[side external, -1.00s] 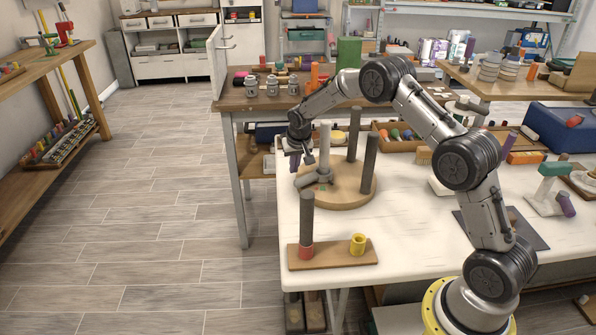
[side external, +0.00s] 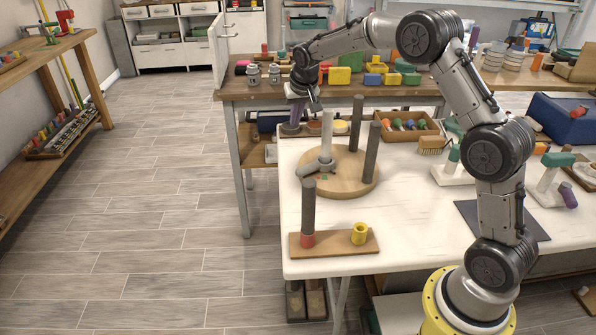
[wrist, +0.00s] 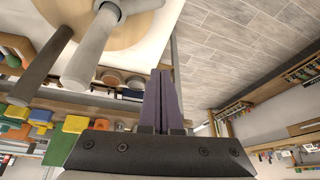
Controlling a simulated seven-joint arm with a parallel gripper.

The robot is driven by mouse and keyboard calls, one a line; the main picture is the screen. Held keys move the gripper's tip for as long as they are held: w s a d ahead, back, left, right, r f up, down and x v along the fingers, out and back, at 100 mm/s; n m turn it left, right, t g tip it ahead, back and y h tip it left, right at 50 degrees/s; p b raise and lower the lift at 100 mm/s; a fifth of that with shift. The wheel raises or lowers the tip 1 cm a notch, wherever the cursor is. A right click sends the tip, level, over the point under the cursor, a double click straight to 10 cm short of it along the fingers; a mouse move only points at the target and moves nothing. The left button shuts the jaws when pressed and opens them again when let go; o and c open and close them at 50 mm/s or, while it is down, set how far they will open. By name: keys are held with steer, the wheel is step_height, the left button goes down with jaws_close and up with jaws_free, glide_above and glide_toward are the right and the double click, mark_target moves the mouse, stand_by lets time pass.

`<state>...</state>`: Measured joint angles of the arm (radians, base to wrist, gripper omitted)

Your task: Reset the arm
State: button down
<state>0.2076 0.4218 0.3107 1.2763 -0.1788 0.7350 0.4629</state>
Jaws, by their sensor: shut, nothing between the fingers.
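My gripper (side external: 292,122) is shut and empty, with its purple fingers pointing down above the back left part of the white table. In the wrist view its fingers (wrist: 161,75) lie together with nothing held. The round wooden base (side external: 358,182) with upright posts stands in front of the gripper. A light grey post (side external: 327,135) rises from a grey foot on it, and dark posts (side external: 370,150) stand behind and to the right. The gripper is apart from the posts. In the wrist view the light post (wrist: 90,50) and a dark post (wrist: 40,65) show to the left of the fingers.
A wooden board (side external: 340,248) at the table's front left carries a dark post with a red ring (side external: 308,240) and a yellow ring (side external: 359,234). Coloured blocks (side external: 340,76) and jars stand on the wooden bench behind. The floor (side external: 150,200) to the left is clear.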

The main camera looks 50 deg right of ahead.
steer(key=s+a+r+t, duration=0.1)
steer(key=s+a+r, duration=0.2)
steer(key=r, duration=0.4)
steer(key=s+a+r+t, duration=0.1)
steer(key=s+a+r, duration=0.15)
steer(key=r, duration=0.35)
steer(key=s+a+r+n+t, duration=0.1)
steer(key=s+a+r, duration=0.15)
steer(key=s, duration=0.35)
steer(key=s+a+r+n, duration=0.1)
steer(key=s+a+r, duration=0.15)
steer(key=s, duration=0.35)
steer(key=s+a+n+y, duration=0.2)
steer(key=s, duration=1)
steer(key=s+a+f+n+g, duration=0.1)
steer(key=s+a+f+n, duration=0.1)
steer(key=s+f, duration=0.7)
steer(key=shift+s+f+g, duration=0.3)
steer(key=shift+s+f, duration=0.05)
steer(key=shift+s, duration=0.45)
